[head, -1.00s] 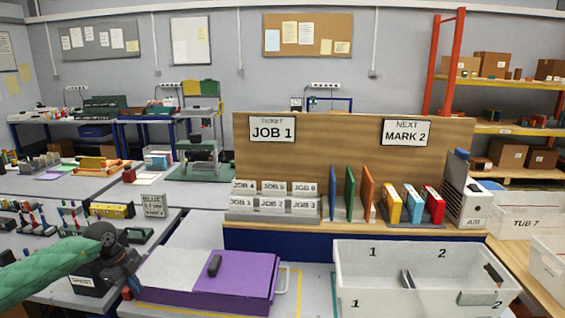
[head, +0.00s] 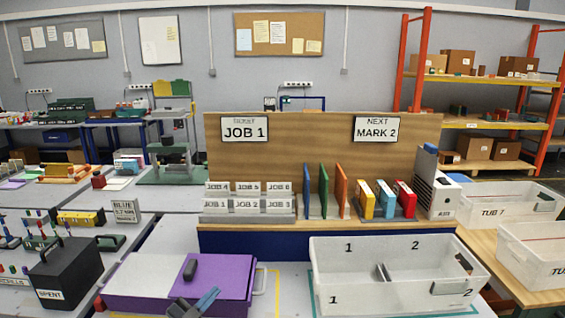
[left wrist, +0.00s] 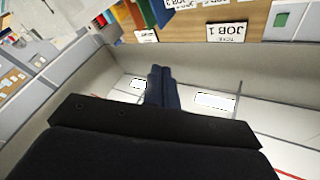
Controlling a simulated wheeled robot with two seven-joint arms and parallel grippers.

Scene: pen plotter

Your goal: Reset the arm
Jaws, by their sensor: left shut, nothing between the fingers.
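My left gripper (head: 205,301) shows at the bottom edge of the head view, in front of the purple lidded box (head: 143,281) with a dark handle. Its two blue fingers are together with nothing between them. In the left wrist view the shut fingers (left wrist: 160,88) point away from the camera, above a pale surface with white labels. I cannot tell whether they touch anything. The rest of the left arm is out of the head view. My right gripper is not in view.
A white divided tub (head: 335,284) marked 1 and 2 stands right of the purple box. Behind are job-card racks (head: 248,217), coloured panels and binders (head: 384,200), and a wooden board (head: 310,135) with JOB 1 and MARK 2 signs. A black box (head: 66,270) stands at left.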

